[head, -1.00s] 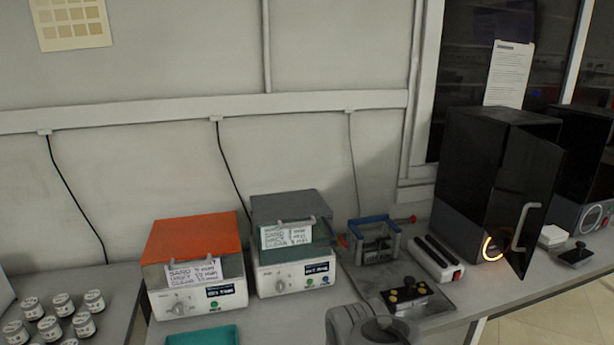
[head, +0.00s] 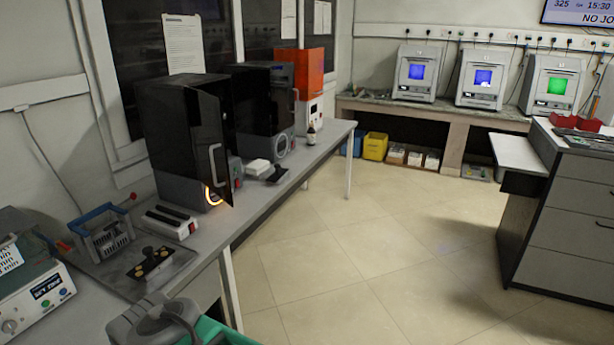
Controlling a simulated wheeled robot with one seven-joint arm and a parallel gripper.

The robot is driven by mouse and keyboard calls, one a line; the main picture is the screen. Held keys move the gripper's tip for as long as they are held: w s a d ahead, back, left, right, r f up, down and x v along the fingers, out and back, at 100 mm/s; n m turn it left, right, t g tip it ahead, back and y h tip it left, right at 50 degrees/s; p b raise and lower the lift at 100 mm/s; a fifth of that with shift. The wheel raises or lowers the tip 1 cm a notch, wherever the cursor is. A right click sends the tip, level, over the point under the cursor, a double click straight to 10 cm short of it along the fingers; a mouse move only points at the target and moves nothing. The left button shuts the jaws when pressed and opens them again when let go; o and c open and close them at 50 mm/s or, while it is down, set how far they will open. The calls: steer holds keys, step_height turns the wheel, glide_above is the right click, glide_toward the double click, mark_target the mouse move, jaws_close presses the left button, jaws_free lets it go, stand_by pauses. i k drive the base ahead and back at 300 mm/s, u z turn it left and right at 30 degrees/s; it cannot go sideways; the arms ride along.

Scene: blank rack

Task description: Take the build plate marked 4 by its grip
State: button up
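I cannot make out a build plate marked 4 in the head view. A small dark plate with a knob-like top (head: 278,174) lies on the left bench, right of a white block. A dark piece with several yellow discs and a black knob (head: 150,263) sits on a grey tray nearer to me. No number is readable on either. My gripper is not in view; a grey part at the bottom left looks like my arm.
The left bench (head: 222,224) holds a black cabinet with its door ajar (head: 207,150) and a blue-handled basket (head: 103,236). Machines with lit screens (head: 480,77) line the far bench. A drawer cabinet (head: 560,218) stands right. The floor (head: 370,235) between is clear.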

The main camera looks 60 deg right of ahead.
mark_target(280, 175)
steer(key=z, duration=0.4)
steer(key=i, duration=0.4)
steer(key=z, duration=2.2)
steer(key=i, duration=3.1)
steer(key=u, duration=3.95)
